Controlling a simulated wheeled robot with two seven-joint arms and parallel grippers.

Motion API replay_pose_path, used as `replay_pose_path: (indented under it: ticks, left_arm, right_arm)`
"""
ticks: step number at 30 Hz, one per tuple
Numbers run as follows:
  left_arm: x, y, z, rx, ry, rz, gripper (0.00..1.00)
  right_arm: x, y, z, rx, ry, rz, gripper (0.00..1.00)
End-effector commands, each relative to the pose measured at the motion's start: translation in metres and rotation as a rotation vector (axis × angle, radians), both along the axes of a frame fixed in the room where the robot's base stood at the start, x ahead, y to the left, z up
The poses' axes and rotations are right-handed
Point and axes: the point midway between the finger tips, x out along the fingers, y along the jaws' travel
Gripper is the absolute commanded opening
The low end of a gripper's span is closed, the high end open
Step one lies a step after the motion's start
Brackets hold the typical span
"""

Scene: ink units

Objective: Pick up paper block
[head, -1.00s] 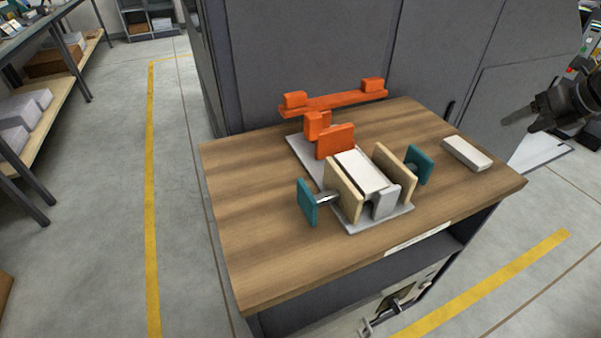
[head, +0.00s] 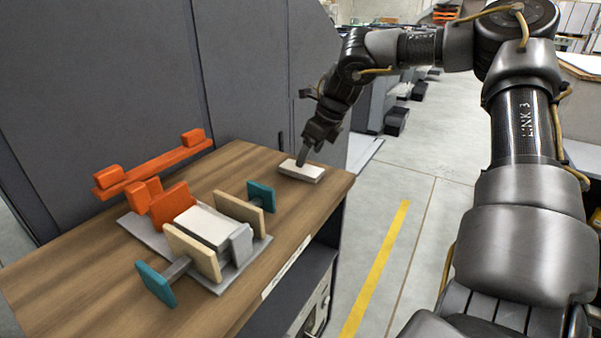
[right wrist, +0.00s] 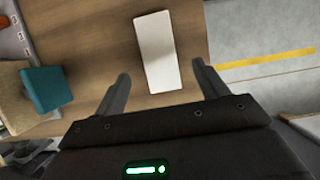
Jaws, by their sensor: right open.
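The paper block (head: 302,172) is a small white slab lying flat on the wooden table near its right end. In the right wrist view the paper block (right wrist: 158,52) lies ahead of and between the two fingers. My right gripper (head: 301,162) is over the block in the head view, with a finger overlapping its far edge. In the right wrist view the right gripper (right wrist: 160,80) has its fingers spread wide with nothing between the tips but the near end of the block. Whether the fingers touch the block cannot be told. My left gripper is not in view.
A fixture with teal knobs (head: 261,195), cream plates (head: 194,252) and a white block (head: 205,226) stands left of the paper block on the wooden table (head: 75,290). An orange bar (head: 150,167) lies behind it. Dark cabinets (head: 100,80) rise behind the table.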

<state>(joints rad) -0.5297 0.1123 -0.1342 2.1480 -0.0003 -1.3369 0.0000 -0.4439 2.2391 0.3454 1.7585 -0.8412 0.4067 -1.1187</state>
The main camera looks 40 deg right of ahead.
Motion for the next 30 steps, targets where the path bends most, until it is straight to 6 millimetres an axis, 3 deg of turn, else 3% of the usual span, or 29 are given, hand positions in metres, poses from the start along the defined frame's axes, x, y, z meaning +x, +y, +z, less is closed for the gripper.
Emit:
replay_pose_path:
  ticks: [5,15,23,30]
  left_arm:
    - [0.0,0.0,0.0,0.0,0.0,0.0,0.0]
    - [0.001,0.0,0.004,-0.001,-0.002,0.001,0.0]
    - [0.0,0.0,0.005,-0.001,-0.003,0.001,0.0]
    - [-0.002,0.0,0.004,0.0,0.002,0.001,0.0]
  right_arm:
    - [0.003,0.001,-0.006,0.001,0.001,-0.001,0.73]
    - [0.022,0.007,-0.044,0.001,0.0,-0.001,0.73]
    - [0.023,0.007,-0.046,0.001,-0.002,-0.001,0.73]
    - [0.023,0.007,-0.046,0.001,-0.001,-0.001,0.44]
